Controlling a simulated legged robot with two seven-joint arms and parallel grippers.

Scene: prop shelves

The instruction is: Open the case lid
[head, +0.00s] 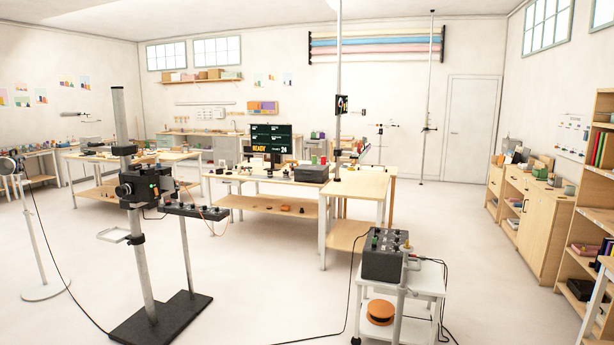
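A dark grey box that looks like the case (311,173) sits on the wooden worktable (262,180) in the middle of the room, some distance away. Its top looks flat and shut, but it is too small here to make out a lid seam or latch. Neither of my grippers shows in the head view.
A black camera (141,186) on a post stands at front left on a dark base (161,318). A white cart (427,282) carrying a dark control box (384,262) stands at front right. Cables lie on the floor. Open floor (270,285) lies between them.

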